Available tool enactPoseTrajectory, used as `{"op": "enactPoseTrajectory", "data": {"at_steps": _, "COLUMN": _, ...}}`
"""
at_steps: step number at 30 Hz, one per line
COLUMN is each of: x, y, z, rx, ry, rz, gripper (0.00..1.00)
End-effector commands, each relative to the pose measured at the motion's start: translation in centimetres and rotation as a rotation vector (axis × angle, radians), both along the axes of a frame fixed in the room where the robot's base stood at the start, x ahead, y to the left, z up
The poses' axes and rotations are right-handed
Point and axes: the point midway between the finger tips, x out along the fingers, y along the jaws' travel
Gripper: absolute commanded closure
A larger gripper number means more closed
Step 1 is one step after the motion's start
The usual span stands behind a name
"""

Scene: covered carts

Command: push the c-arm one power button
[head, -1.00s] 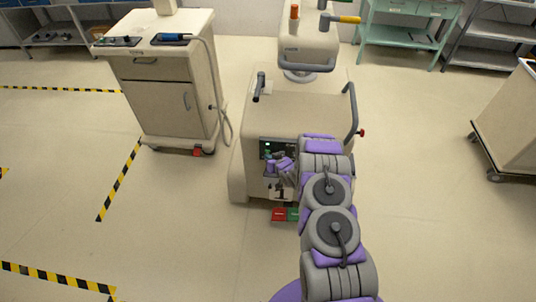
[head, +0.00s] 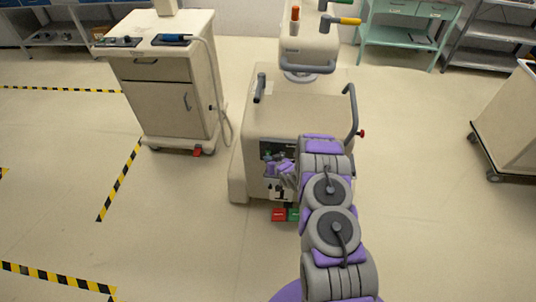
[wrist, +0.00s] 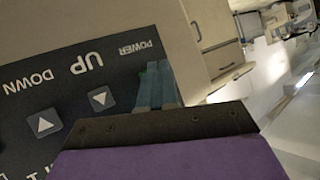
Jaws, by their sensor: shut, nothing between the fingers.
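The c-arm cart (head: 300,105) is a beige unit in the middle of the head view, with a "1" marking low on its near face. Its dark control panel (head: 268,146) is partly covered by my gripper (head: 270,166). In the wrist view the panel (wrist: 60,80) carries POWER, UP and DOWN labels, seen upside down. The UP button (wrist: 100,98) and DOWN button (wrist: 45,122) show arrows. My gripper (wrist: 156,72) is shut and empty, its fingertips beside the POWER label (wrist: 135,48). The power button is hidden behind the fingers; I cannot tell whether they touch it.
Red and green pedals (head: 279,214) lie at the c-arm cart's foot. Another beige cart (head: 165,95) stands to the left, and one (head: 510,125) at the far right. Open floor with striped tape (head: 60,278) lies at the left.

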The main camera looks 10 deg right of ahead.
Motion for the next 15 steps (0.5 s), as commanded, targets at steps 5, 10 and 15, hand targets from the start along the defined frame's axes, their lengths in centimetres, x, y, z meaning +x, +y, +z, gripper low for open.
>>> {"op": "enactPoseTrajectory", "data": {"at_steps": 5, "x": -0.2, "y": 0.0, "z": 0.0, "rx": 0.000, "ry": 0.000, "rz": 0.000, "gripper": 1.00}}
{"op": "enactPoseTrajectory", "data": {"at_steps": 10, "x": -0.3, "y": 0.1, "z": 0.0, "rx": 0.000, "ry": 0.001, "rz": 0.000, "gripper": 1.00}}
{"op": "enactPoseTrajectory", "data": {"at_steps": 15, "x": -1.4, "y": 0.4, "z": 0.1, "rx": 0.000, "ry": 0.004, "rz": 0.002, "gripper": 1.00}}
